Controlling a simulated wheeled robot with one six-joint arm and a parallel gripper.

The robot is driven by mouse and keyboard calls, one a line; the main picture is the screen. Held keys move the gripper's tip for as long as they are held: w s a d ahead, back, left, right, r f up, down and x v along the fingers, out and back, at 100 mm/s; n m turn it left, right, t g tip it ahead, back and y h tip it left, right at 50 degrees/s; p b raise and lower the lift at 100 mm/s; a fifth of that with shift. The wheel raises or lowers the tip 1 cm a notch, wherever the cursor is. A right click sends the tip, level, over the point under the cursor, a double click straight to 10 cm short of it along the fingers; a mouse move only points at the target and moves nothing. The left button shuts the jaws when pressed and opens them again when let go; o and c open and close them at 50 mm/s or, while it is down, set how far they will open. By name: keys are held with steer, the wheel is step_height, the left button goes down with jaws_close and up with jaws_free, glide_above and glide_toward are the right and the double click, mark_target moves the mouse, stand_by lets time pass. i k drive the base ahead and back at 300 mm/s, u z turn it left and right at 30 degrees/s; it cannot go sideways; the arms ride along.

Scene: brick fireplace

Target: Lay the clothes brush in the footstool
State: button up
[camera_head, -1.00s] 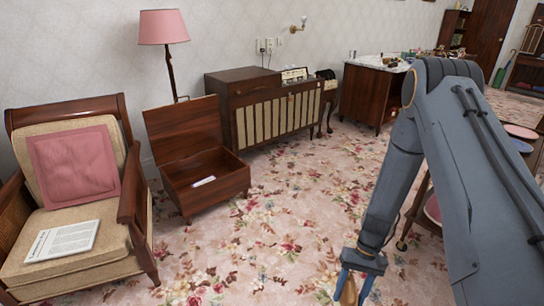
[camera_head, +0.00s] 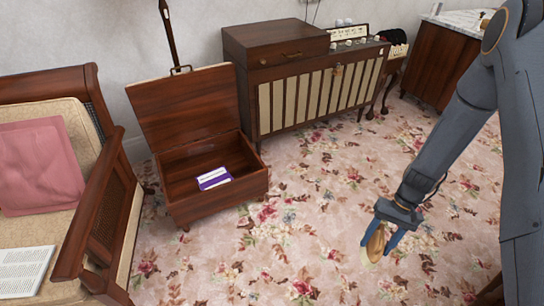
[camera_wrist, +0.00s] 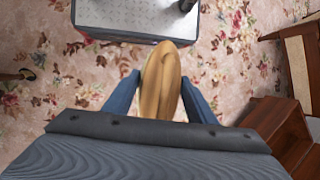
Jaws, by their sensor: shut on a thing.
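The footstool (camera_head: 208,205) is a dark wooden box on short feet, left of centre in the head view. Its lid stands open and leans back. A small white and purple packet (camera_head: 214,178) lies inside it. My gripper (camera_head: 377,248) is shut on the clothes brush (camera_head: 374,243), a tan wooden oval piece. It hangs between the blue fingers over the carpet, right of the footstool and apart from it. In the wrist view the brush (camera_wrist: 160,85) points away from the jaws; its bristles cannot be made out. The footstool (camera_wrist: 283,125) seems to show at the lower right there.
An armchair (camera_head: 110,215) with a pink cushion and a paper stands close left of the footstool. A wooden radio cabinet (camera_head: 320,95) stands behind, to the right. Flowered carpet (camera_head: 310,200) lies clear between the footstool and my gripper.

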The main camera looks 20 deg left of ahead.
mark_target(240, 173)
steer(key=i, duration=1)
steer(key=u, duration=2)
